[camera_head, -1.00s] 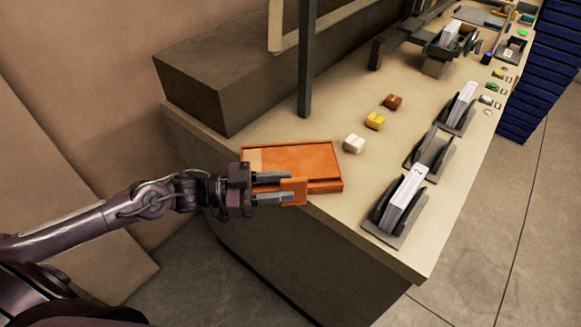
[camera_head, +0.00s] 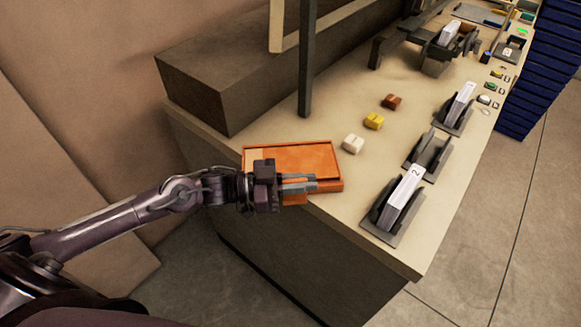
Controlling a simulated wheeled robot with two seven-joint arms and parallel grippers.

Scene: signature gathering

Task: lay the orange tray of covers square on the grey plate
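The orange tray (camera_head: 318,158) lies flat at the near left corner of the beige bench, with a lighter strip at its back left. An orange tab stands at its front edge. My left gripper (camera_head: 316,182) is at this front edge, its fingers pointing right and drawn close together across the tab. They look shut on it, though they hide most of it. The tray still rests on the bench. I cannot pick out the grey plate with certainty. My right gripper is out of view.
White (camera_head: 352,144), yellow (camera_head: 374,121) and brown (camera_head: 391,101) blocks lie right of the tray. Dark holders (camera_head: 384,214) with white stacks line the bench's right side. A dark post (camera_head: 306,70) stands behind the tray, beside a long dark box (camera_head: 215,85).

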